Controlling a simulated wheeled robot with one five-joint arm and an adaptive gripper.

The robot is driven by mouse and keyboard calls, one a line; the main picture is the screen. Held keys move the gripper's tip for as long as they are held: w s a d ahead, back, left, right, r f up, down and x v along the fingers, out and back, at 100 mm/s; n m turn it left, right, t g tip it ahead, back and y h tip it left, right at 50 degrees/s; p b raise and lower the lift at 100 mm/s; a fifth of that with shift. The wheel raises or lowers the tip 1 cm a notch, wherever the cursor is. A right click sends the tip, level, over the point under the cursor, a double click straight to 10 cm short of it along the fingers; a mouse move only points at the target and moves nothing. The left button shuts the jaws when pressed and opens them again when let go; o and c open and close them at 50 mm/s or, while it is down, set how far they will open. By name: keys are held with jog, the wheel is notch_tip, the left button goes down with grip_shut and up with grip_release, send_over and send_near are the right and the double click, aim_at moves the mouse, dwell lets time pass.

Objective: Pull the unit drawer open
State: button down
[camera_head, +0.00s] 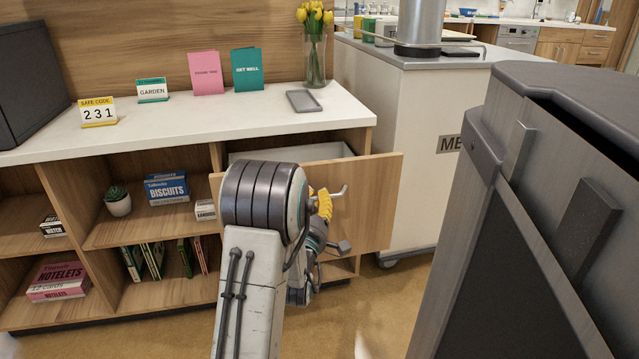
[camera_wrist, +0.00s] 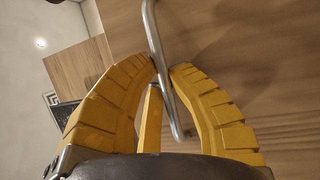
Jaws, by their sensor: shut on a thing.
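The unit drawer (camera_head: 368,200) is at the right end of the wooden unit under the white top. It stands pulled out, with its pale inside showing behind the front panel. Its metal bar handle (camera_head: 338,192) sticks out from the front. My gripper (camera_wrist: 163,75) has yellow ribbed fingers, and in the wrist view they are closed around the handle (camera_wrist: 157,45). In the head view my arm hides part of the drawer front and most of the grip.
A white cart (camera_head: 395,130) stands right of the drawer. A large dark grey cabinet (camera_head: 530,230) fills the right foreground. A vase of yellow tulips (camera_head: 316,60) and a grey tray (camera_head: 304,101) stand on the top. Carpet (camera_head: 390,310) shows in front.

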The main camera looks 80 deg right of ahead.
jog(key=shift+s+a, duration=0.3)
jog(key=shift+a, duration=0.45)
jog(key=shift+s+a, duration=0.25)
jog(key=shift+a, duration=0.55)
jog(key=shift+s+a, duration=0.3)
jog(key=shift+a, duration=0.45)
jog(key=c, duration=1.2)
grip_release()
jog(key=shift+o, duration=0.2)
jog(key=shift+r, duration=0.1)
